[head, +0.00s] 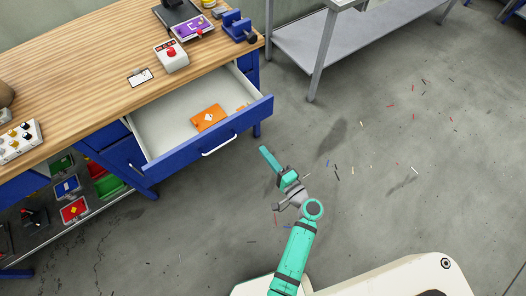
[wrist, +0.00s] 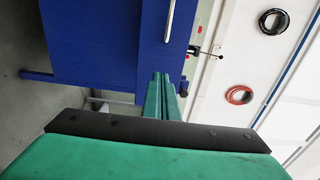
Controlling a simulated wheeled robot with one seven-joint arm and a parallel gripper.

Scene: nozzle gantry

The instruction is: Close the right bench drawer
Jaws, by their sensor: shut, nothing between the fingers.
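The right bench drawer (head: 160,121) is pulled well out of the wooden-topped bench. It has a blue front (head: 215,136), a white handle (head: 219,144) and a pale inside. An orange packet (head: 209,118) and a smaller orange piece (head: 242,107) lie in it. My gripper (head: 265,151) is in front of the drawer, a little right of the handle, with its fingers shut and empty. A gap shows between the fingertips and the drawer front. In the wrist view my teal fingers (wrist: 160,90) lie together, near a blue panel that bears a pale handle (wrist: 170,20).
The bench top (head: 95,95) holds a red-button box (head: 171,56), a purple-screened device (head: 192,27) and a blue vise (head: 237,26). Coloured bins (head: 75,210) stand on the shelf below. A grey metal table (head: 325,45) stands at the back. The floor to the right is clear except for scraps.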

